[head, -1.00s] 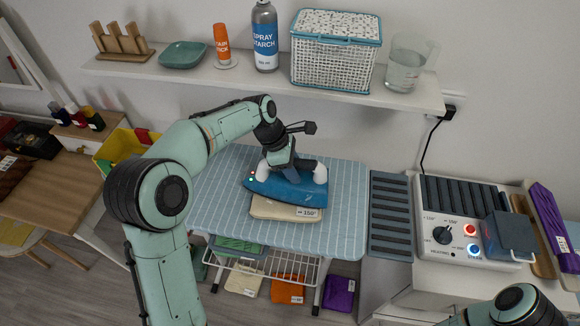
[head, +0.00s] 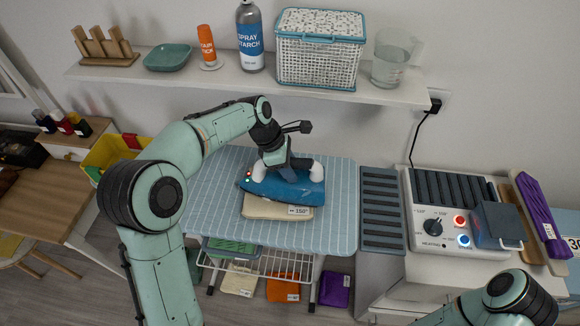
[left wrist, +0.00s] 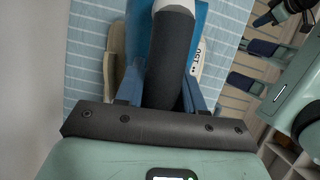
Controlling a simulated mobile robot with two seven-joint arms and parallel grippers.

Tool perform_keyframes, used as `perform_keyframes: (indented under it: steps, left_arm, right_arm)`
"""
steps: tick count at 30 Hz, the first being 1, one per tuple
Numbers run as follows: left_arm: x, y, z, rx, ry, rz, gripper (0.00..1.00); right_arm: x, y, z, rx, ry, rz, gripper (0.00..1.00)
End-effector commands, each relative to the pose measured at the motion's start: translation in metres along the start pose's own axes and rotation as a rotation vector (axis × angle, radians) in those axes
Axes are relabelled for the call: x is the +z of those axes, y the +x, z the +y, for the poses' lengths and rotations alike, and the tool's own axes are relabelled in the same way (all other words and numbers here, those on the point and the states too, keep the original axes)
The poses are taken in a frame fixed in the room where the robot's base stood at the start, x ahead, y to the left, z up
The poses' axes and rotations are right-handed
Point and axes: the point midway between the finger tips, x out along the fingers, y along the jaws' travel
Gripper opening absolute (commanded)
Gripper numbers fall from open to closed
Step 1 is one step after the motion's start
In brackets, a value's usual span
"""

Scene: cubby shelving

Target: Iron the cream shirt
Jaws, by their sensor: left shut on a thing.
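The cream shirt (head: 262,211) lies folded on the blue striped ironing board, with a white "150°" label at its right end. A blue iron (head: 300,193) with a white-ended dark handle sits over the shirt and hides most of it; whether its sole touches the cloth I cannot tell. My left gripper (head: 283,165) is shut on the iron's handle. In the left wrist view the dark handle (left wrist: 170,60) lies between the fingers, with cream cloth (left wrist: 112,50) showing beside the iron.
The ironing board (head: 335,225) has bare cloth around the shirt. A heating station (head: 435,228) with a dial and lit buttons stands at right, beside a slatted dark rest (head: 382,210). A wall shelf (head: 240,85) holds a spray starch bottle (head: 250,40) and a basket. Folded cloths lie under the board.

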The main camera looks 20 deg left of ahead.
Motion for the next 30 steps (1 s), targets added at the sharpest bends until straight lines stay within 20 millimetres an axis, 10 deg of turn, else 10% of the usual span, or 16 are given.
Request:
perform_keyframes:
  steps: [30]
  left_arm:
    - [-0.029, -0.016, 0.001, 0.007, 0.000, -0.003, 0.01]
  right_arm:
    - [-0.001, -0.001, 0.000, 0.000, 0.000, 0.001, 0.00]
